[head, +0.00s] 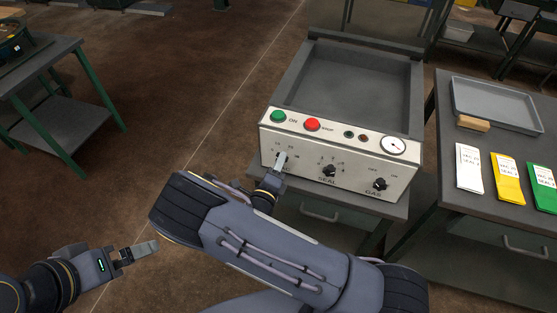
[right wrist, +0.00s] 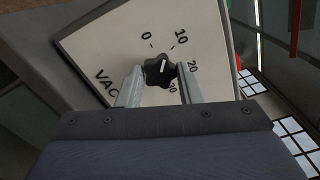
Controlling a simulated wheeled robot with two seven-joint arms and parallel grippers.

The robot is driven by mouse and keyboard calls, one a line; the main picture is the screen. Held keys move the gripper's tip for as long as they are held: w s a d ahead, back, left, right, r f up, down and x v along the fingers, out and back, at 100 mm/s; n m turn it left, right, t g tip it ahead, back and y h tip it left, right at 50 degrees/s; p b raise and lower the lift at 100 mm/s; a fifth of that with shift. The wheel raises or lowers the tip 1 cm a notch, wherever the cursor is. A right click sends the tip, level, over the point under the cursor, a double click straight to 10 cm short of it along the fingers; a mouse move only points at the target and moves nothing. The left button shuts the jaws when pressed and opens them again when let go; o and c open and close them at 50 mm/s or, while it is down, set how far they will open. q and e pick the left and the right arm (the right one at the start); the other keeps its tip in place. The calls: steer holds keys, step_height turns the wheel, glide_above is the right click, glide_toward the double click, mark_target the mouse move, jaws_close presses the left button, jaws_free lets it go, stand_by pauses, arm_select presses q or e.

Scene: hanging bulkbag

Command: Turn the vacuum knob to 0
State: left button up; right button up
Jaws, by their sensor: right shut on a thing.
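The vacuum knob (right wrist: 159,69) is black and lobed, on the white front panel of the machine. In the head view my right gripper (head: 280,162) covers most of this knob at the panel's left end. My left gripper (head: 146,249) hangs over the floor at lower left, away from the machine; its finger gap cannot be made out.
The panel also has the seal knob (head: 329,170), gas knob (head: 379,184), green button (head: 278,116), red button (head: 312,124) and a gauge (head: 393,145). A right-hand table holds a grey tray (head: 493,84) and coloured packets (head: 507,177).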

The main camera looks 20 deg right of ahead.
steer(key=shift+n+p, duration=1.1)
steer(key=shift+n, duration=2.6)
steer(key=shift+f, duration=0.1)
steer(key=o, duration=1)
steer(key=b+v, duration=0.1)
steer(key=v, duration=0.6)
steer(key=shift+s+a, duration=0.25)
steer(key=shift+s, duration=0.1)
